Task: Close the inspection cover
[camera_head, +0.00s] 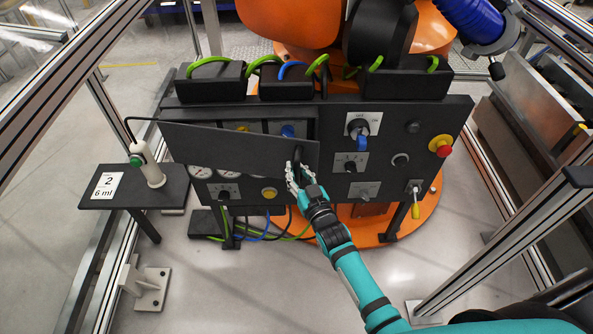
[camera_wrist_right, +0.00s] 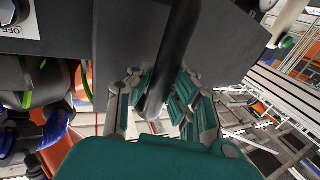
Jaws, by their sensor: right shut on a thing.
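The inspection cover (camera_head: 225,143) is a flat dark grey panel on the front of the black control box. It stands partly open: its right end is swung out from the box, and a gap with yellow and blue parts shows above it. My right gripper (camera_head: 298,178) is at the cover's right end, shut on its black handle (camera_head: 297,157). In the right wrist view the black bar handle (camera_wrist_right: 168,60) runs between the fingers (camera_wrist_right: 153,98), with the grey cover (camera_wrist_right: 230,45) beside it. My left gripper is out of view.
The control box (camera_head: 325,120) carries a blue rotary switch (camera_head: 362,138), other knobs and a red button (camera_head: 443,150) right of the cover. A small side table (camera_head: 117,199) with a white-and-green device (camera_head: 149,165) stands at left. Metal frame posts flank both sides.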

